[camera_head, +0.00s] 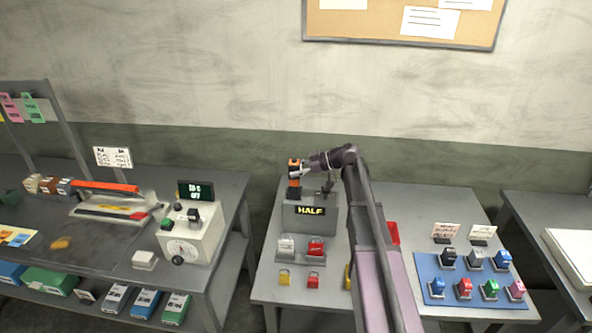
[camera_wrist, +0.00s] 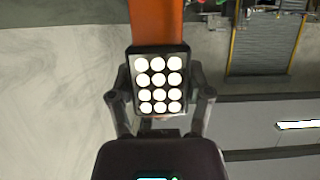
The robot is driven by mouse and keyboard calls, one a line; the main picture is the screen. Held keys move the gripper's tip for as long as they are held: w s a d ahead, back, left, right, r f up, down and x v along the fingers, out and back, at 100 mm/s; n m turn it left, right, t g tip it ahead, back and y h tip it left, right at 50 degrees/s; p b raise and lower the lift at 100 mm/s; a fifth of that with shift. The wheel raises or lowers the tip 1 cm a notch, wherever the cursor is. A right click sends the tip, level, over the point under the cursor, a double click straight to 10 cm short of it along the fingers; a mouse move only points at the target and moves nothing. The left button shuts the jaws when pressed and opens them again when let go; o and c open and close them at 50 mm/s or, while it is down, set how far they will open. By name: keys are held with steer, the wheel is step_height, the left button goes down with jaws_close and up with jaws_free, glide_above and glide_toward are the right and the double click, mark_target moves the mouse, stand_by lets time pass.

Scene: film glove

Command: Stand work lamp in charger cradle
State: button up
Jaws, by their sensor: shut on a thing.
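The work lamp (camera_head: 294,168) is orange and black and upright at the left end of my arm. In the wrist view its black face with rows of round white lights (camera_wrist: 159,80) sits between my fingers, with the orange body above. My gripper (camera_head: 302,172) is shut on the lamp; it also shows in the wrist view (camera_wrist: 159,108). A dark seat (camera_head: 294,191), which looks like the charger cradle, is directly below the lamp on a grey box. I cannot tell whether the lamp's foot touches or sits in it.
The grey box (camera_head: 310,219) bears a HALF sign. A small dark part (camera_head: 328,186) stands on its top at right. Padlocks (camera_head: 315,246) are in front. A blue board (camera_head: 470,276) with several locks lies right. A control box (camera_head: 193,236) stands on the left bench.

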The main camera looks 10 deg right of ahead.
steer(key=shift+f, duration=0.15)
steer(key=o, duration=1.3)
steer(key=shift+r, duration=0.2)
